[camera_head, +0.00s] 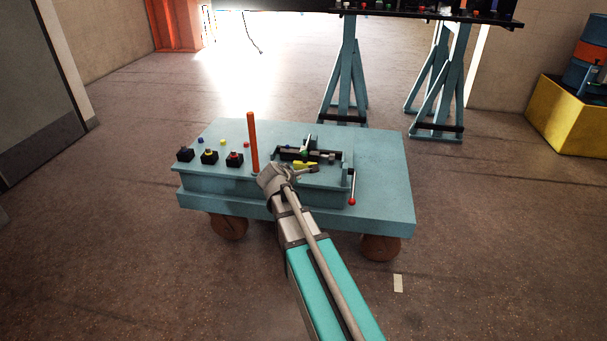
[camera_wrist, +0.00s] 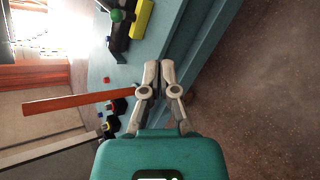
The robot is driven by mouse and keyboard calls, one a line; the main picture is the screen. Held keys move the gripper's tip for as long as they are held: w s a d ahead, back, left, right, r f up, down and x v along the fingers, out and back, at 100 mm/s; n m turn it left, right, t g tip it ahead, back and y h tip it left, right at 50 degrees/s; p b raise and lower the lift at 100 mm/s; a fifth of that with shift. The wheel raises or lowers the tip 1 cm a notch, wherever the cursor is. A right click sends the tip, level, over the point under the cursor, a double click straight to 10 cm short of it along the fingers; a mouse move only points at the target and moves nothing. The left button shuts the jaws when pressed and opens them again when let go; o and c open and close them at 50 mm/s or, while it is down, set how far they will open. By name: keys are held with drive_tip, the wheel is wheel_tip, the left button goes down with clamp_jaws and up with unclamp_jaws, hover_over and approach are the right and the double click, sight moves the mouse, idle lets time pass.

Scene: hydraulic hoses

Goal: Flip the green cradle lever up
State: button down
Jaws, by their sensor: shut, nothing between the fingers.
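The green knob (camera_head: 305,154) of the cradle lever shows small on the dark cradle (camera_head: 328,158) on top of the blue cart. It also shows as a green ball (camera_wrist: 117,15) at the top of the wrist view, beside a yellow block (camera_wrist: 142,18). How far the lever is tilted is hard to tell. My gripper (camera_wrist: 159,66) is shut and empty, with its fingertips together. In the wrist view it is apart from the green ball, below and right of it. In the head view my gripper (camera_head: 312,170) is at the cradle's near side.
An orange upright post (camera_head: 253,142) stands on the cart (camera_head: 385,185) just left of my wrist. Several black blocks with coloured buttons (camera_head: 209,157) sit at the left. A red-tipped lever (camera_head: 352,190) hangs at the cart's front. The cart top's right side is clear.

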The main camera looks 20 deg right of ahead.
sight(304, 158)
drive_tip(key=w+d+f+n+t+h+b, duration=0.1)
drive_tip(key=w+d+f+n+t+b, duration=0.2)
drive_tip(key=w+f+n+b, duration=0.7)
drive_tip(key=f+n+t+b, duration=0.1)
drive_tip(key=n+t+b, duration=0.1)
drive_tip(key=b, duration=0.5)
drive_tip(key=shift+f, duration=0.15)
drive_tip(key=shift+w+d, duration=0.1)
drive_tip(key=shift+w, duration=0.15)
drive_tip(key=b+x, duration=0.1)
drive_tip(key=x, duration=0.8)
drive_tip(key=shift+w+b, duration=0.2)
drive_tip(key=shift+b, duration=0.1)
drive_tip(key=shift+w+d+r+p, duration=0.25)
drive_tip(key=shift+d+r+p, duration=0.2)
drive_tip(key=shift+r+p, duration=0.3)
drive_tip(key=shift+w+d+r+p, duration=0.15)
drive_tip(key=shift+d+r+p, duration=0.1)
drive_tip(key=shift+r+p, duration=0.3)
drive_tip(key=shift+w+d+r+p, duration=0.15)
drive_tip(key=shift+d+r+p, duration=0.05)
drive_tip(key=shift+r+p, duration=0.35)
